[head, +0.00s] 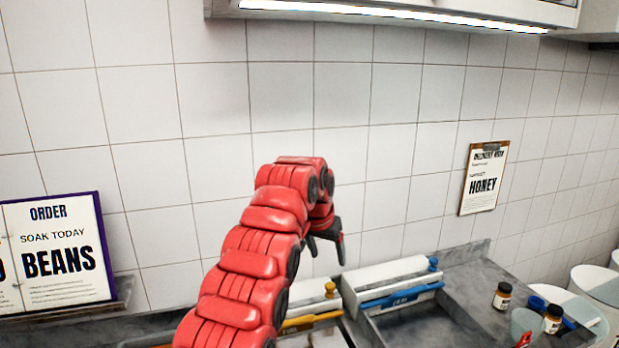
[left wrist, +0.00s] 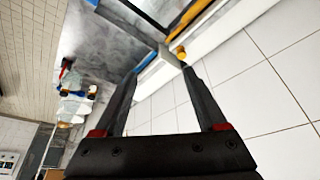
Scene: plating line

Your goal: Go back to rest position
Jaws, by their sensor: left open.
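My left gripper (head: 327,250) is raised in front of the tiled wall, above the back of the counter, on a red arm that comes up from the bottom of the head view. In the left wrist view its two dark fingers (left wrist: 158,90) stand apart with nothing between them. The gripper touches nothing that I can see. My right gripper does not show in either view.
Below the gripper are two counter bins, one with a yellow-edged lid (head: 312,318) and one with a blue-edged lid (head: 400,297). Jars (head: 502,296) stand at the right. An order board (head: 60,255) and a honey clipboard (head: 483,178) are at the wall. A cabinet hangs above.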

